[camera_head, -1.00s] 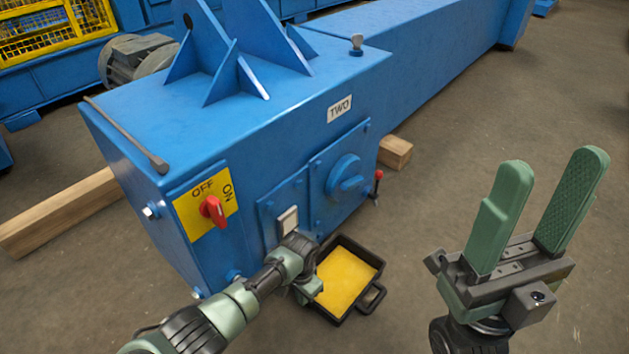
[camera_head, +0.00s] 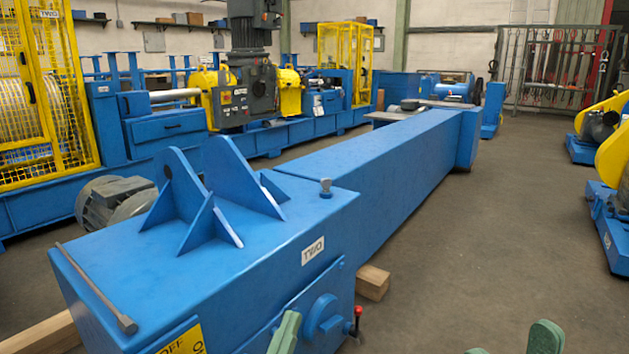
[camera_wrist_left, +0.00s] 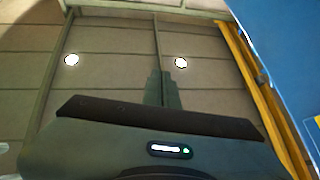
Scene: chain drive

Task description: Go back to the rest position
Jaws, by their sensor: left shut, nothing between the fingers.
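The left gripper (camera_head: 285,333) shows only as a green fingertip at the bottom edge of the head view, in front of the blue chain drive housing (camera_head: 200,265). In the left wrist view its green fingers (camera_wrist_left: 164,88) are together with nothing between them, pointing up at the ceiling. The right gripper (camera_head: 510,345) shows only as two green fingertips at the bottom right edge, spread apart with nothing seen between them. The rest of both arms is out of view.
Open floor (camera_head: 490,240) lies to the right. Other machines stand behind.

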